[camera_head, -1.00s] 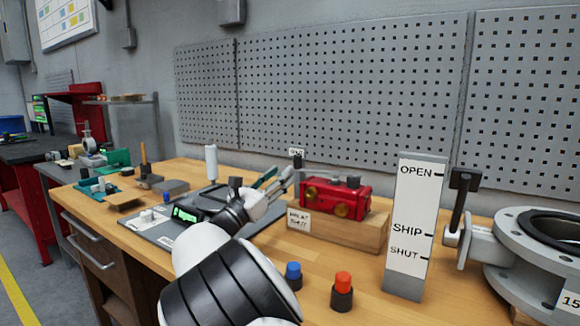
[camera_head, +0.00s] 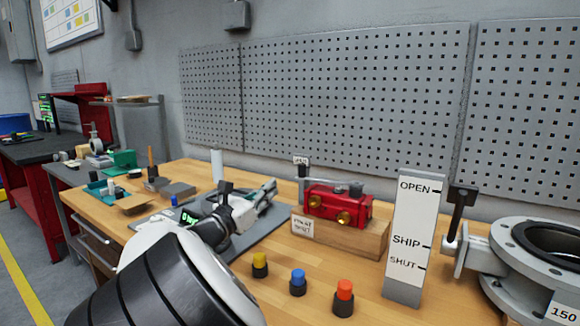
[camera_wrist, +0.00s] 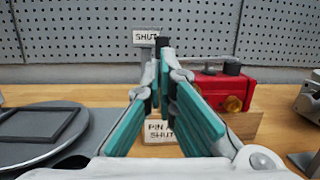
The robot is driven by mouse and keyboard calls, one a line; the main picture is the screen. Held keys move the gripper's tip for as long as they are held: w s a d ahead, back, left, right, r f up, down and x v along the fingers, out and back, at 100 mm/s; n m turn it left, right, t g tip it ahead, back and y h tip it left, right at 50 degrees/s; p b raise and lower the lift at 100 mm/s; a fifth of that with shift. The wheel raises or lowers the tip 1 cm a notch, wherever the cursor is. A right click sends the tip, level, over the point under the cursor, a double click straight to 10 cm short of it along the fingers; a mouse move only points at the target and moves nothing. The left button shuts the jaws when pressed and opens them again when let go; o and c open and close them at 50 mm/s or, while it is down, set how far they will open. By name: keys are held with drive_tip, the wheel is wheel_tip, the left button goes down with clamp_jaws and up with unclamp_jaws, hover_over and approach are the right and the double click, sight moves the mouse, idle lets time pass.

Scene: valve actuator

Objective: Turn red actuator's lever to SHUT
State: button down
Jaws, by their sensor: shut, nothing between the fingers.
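The red actuator (camera_head: 338,203) with brass ports sits on a wooden block (camera_head: 350,237); it also shows at the right of the wrist view (camera_wrist: 232,88). A grey lever arm (camera_head: 318,181) runs left from its top toward a black knob (camera_head: 302,171). The knob stands by a small white sign (camera_head: 301,159), which reads SHUT in the wrist view (camera_wrist: 146,37). My gripper (camera_head: 272,186) is shut and empty, left of the actuator and apart from it.
A "pin at shut" label (camera_head: 302,227) is on the block's front. Yellow (camera_head: 260,261), blue (camera_head: 298,277) and orange (camera_head: 344,291) capped pieces stand in front. An OPEN/SHIP/SHUT board (camera_head: 413,235) and a flanged valve (camera_head: 535,265) stand right. A grey plate lies under my gripper.

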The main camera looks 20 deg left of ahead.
drive_tip(key=s+r+g+y+p, duration=0.1)
drive_tip(key=s+r+p, duration=0.1)
drive_tip(key=s, duration=0.1)
approach(302, 170)
drive_tip(key=shift+g+y, duration=0.4)
drive_tip(key=x, duration=0.6)
drive_tip(key=shift+w+d+r, duration=0.2)
drive_tip(key=shift+w+r, duration=0.15)
drive_tip(key=shift+r, duration=0.05)
